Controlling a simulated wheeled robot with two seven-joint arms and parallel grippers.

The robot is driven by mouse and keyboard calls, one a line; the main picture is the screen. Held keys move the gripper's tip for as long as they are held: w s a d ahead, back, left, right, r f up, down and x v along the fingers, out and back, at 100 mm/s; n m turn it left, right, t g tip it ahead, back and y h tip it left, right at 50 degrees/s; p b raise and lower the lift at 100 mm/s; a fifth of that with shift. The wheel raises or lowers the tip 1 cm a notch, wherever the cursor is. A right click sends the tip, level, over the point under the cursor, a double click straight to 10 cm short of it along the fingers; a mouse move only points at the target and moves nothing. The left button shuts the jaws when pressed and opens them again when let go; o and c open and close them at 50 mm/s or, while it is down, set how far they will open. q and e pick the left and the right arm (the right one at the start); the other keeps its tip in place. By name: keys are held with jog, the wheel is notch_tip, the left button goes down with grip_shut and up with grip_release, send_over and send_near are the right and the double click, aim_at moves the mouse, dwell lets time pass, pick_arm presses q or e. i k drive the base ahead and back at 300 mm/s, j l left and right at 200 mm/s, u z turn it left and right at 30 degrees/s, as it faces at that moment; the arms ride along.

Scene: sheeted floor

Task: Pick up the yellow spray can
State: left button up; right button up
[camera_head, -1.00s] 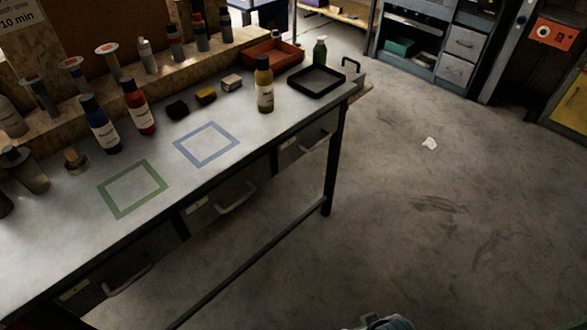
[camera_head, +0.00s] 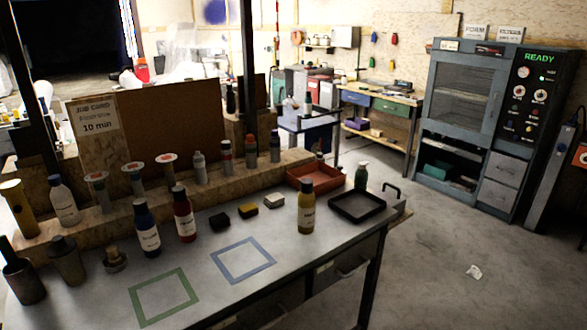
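The yellow spray can (camera_head: 306,207) stands upright on the grey workbench (camera_head: 205,268), with a dark cap and a pale label. It is just left of the black tray (camera_head: 357,205) and right of the blue taped square. Nothing touches it. Neither of my grippers shows in the head view.
A blue bottle (camera_head: 147,228) and a red bottle (camera_head: 184,214) stand left of the can. Small blocks, including a yellow one (camera_head: 247,210), lie between. Blue (camera_head: 243,261) and green (camera_head: 164,297) squares are bare. Floor at right is open.

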aim_at(306, 204)
jog(key=i+l+z, duration=0.45)
jog(key=i+l, duration=0.35)
jog(key=i, duration=0.1)
